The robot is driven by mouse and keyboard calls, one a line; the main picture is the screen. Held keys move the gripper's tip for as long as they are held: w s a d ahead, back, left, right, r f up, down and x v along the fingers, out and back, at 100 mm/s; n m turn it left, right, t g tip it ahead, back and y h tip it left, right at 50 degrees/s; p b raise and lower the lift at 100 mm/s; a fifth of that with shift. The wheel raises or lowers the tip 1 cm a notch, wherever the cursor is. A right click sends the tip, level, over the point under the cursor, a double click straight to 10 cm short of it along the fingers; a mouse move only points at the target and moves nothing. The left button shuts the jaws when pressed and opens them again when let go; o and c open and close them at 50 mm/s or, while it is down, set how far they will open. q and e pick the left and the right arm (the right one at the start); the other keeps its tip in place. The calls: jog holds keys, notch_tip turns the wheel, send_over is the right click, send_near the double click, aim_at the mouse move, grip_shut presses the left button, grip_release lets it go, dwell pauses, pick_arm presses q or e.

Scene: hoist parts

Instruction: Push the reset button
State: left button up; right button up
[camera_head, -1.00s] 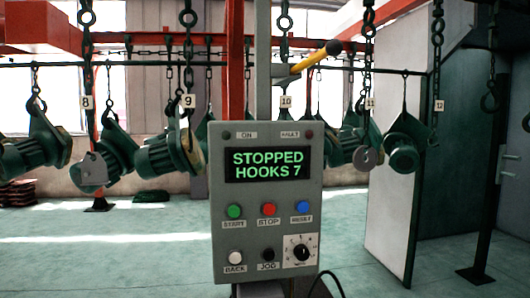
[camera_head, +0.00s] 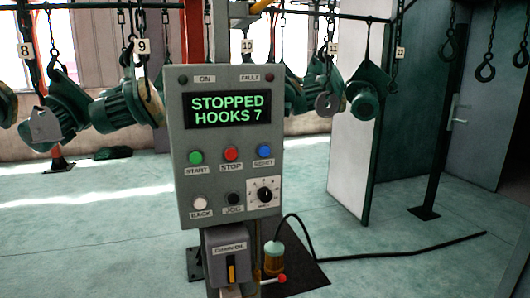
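The reset button (camera_head: 264,151) is a round blue button at the right end of the button row on the grey control panel (camera_head: 183,215), with a RESET label under it. Beside it are the red stop button (camera_head: 231,154) and the green start button (camera_head: 195,157). The panel's display (camera_head: 228,109) reads "STOPPED HOOKS 7" in green. Neither of my grippers shows in the head view, and nothing touches the buttons.
Green motors (camera_head: 128,107) hang on numbered hooks behind the panel. A white door panel (camera_head: 347,160) stands to the right. A black cable (camera_head: 400,250) runs across the floor from the panel's base. The floor at left and right is mostly clear.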

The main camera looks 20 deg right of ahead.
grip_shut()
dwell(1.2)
